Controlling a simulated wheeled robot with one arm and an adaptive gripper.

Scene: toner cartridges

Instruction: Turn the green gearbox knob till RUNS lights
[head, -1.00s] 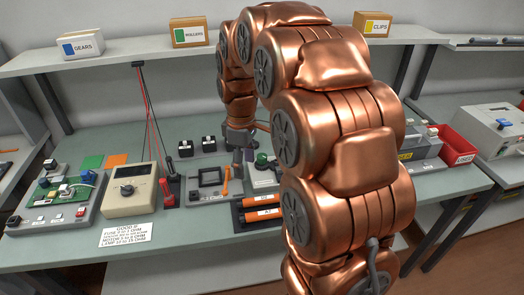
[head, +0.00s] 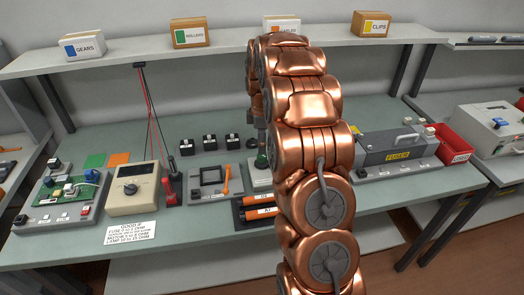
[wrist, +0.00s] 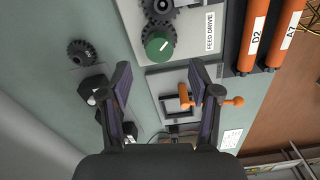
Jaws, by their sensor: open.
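The green knob (head: 261,161) sits on a pale gearbox panel, mostly hidden by my arm in the head view. My gripper (wrist: 160,76) is open and empty. Its two fingers are apart, and the knob appears ahead of the gap between the tips, not between them. My arm hides most of the gripper in the head view. I cannot see a RUNS lamp in either view.
A grey frame fixture with an orange lever (wrist: 184,96) lies by the panel. Orange cartridges (head: 262,213) sit in a dark tray in front. A loose dark gear (wrist: 83,53) lies on the bench. A meter (head: 134,190) stands left and a FUSE unit (head: 398,152) right.

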